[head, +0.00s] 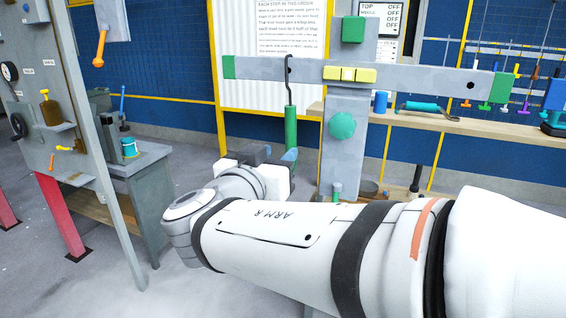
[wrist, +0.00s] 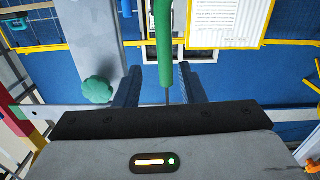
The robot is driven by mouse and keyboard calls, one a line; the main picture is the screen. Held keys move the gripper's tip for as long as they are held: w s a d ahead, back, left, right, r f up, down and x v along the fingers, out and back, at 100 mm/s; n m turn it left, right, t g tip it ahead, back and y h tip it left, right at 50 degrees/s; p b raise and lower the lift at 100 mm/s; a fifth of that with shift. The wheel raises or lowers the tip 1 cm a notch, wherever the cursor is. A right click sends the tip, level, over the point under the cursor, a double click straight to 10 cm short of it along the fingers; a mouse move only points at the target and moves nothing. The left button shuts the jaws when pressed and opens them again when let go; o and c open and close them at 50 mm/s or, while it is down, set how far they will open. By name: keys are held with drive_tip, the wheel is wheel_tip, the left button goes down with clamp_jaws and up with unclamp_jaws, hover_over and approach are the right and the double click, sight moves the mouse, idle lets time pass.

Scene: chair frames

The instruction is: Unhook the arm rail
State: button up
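A dark hook with a long green handle (head: 291,128) hangs over a horizontal grey bar (head: 430,80) with green ends. I take it for the arm rail, though no label shows this. My gripper (head: 277,154) is low, near the handle's lower end, with blue fingers. In the wrist view my gripper (wrist: 159,67) is open. The green handle (wrist: 163,40) appears between the fingers with a gap on both sides. I cannot tell whether it lies within their depth. The thin dark rod beyond the handle is partly hidden behind the gripper body.
A grey post (head: 345,165) carries the bar, a yellow block (head: 349,74) and a green knob (head: 342,125) right of the handle. A wooden shelf (head: 450,123) with tools is behind. A grey panel (head: 45,110) and bench (head: 140,160) stand left.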

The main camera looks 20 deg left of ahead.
sight(289, 138)
drive_tip(key=w+p, duration=0.4)
drive_tip(key=w, duration=0.1)
drive_tip(key=w+p, duration=0.2)
drive_tip(key=shift+w+r, duration=0.3)
drive_tip(key=shift+r, duration=0.1)
drive_tip(key=shift+w+f, duration=0.1)
drive_tip(key=shift+f, duration=0.15)
drive_tip(key=shift+c, duration=0.5)
clamp_jaws()
